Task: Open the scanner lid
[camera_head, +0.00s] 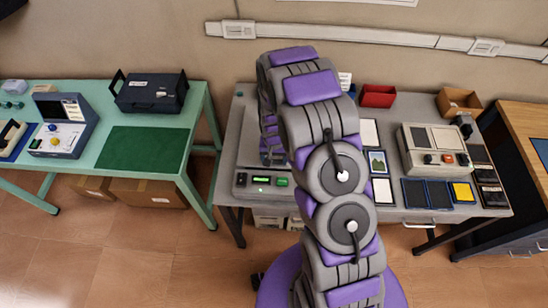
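The scanner (243,183) is a grey device on the left part of the grey table. Its front strip has a small lit green display and a green button. My arm covers most of its top, so I cannot tell clearly how the lid stands. My arm rises from the bottom, arches over the scanner and bends down at its far end. The end of the arm with my gripper (271,157) is low over or at the scanner, partly hidden behind my own links. I cannot see whether its fingers are open or touch the lid.
Right of my arm on the grey table (417,214) are framed pictures (378,162), a red bin (377,95), a beige device (436,150) and several dark pads. A green table (196,130) with a dark case (151,93) stands left, across a gap.

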